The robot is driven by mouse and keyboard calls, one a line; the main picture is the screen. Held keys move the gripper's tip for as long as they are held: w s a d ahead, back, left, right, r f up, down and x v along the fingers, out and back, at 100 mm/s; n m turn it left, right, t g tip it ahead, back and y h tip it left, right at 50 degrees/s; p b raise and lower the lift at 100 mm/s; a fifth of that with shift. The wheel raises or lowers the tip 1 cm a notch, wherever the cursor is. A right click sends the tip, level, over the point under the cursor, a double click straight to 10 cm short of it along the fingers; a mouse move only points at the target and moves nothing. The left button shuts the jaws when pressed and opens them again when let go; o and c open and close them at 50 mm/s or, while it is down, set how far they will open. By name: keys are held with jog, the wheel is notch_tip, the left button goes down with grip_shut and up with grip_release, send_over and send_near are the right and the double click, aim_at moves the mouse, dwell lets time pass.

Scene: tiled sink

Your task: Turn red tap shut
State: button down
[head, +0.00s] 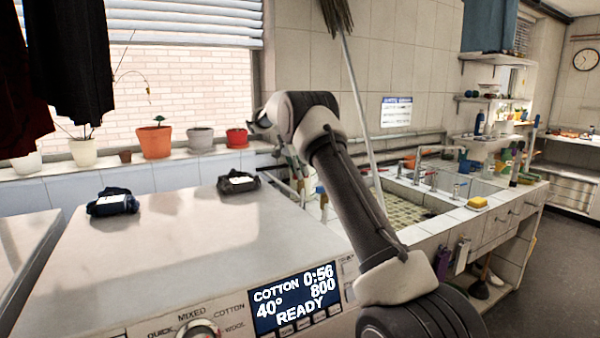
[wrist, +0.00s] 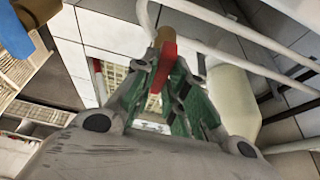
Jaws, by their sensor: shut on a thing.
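The red tap handle (wrist: 162,67) shows in the wrist view as a flat red bar below a brass-coloured stem (wrist: 164,37). My gripper (wrist: 160,75) has its green-sided fingers closed on the red handle from both sides. In the head view my gripper (head: 296,165) points down beside the pipes behind the washing machine, left of the sink. The red handle is not clearly visible there. A blue handle (wrist: 12,32) on a brown fitting shows at the upper left of the wrist view, apart from my fingers.
White pipes (wrist: 240,30) run close beside the gripper, and a pale cylinder (wrist: 232,100) stands to its right. The washing machine (head: 200,245) lies left of my arm, with dark folded items on top. The tiled sink (head: 405,215) is to the right. A broom handle (head: 362,110) leans behind the arm.

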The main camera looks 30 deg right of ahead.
dwell(0.4)
jog(key=c, duration=1.4)
grip_release()
jog(key=shift+c, duration=0.2)
jog(key=v, duration=1.2)
